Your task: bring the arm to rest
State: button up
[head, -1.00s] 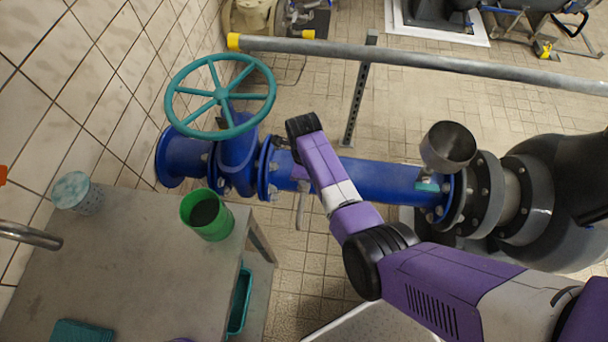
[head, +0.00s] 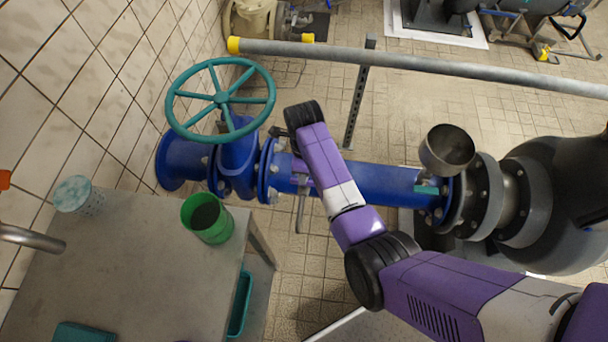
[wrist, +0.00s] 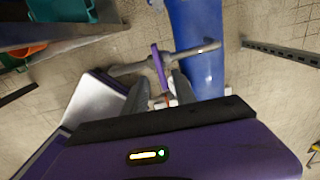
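My arm reaches from the lower right across the blue pipe (head: 385,182) in the head view, its wrist end above the pipe near the handwheel. The fingers do not show clearly there. In the wrist view my gripper (wrist: 160,93) has its two grey fingers apart, with a gap between them. A grey bar-shaped fitting (wrist: 128,69) and a thin purple bar (wrist: 160,65) show beyond and between the fingertips. I cannot tell whether the fingers touch them. The blue pipe also shows in the wrist view (wrist: 196,45).
A teal handwheel (head: 220,98) stands left of my wrist. A grey table (head: 130,270) carries a green cup (head: 207,219) and a pale basket-like cup (head: 78,195). A metal funnel (head: 447,150) stands right of the arm. A grey rail (head: 430,65) crosses behind; tiled floor lies beyond it.

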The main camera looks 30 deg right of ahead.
jog(key=shift+r, duration=1.1)
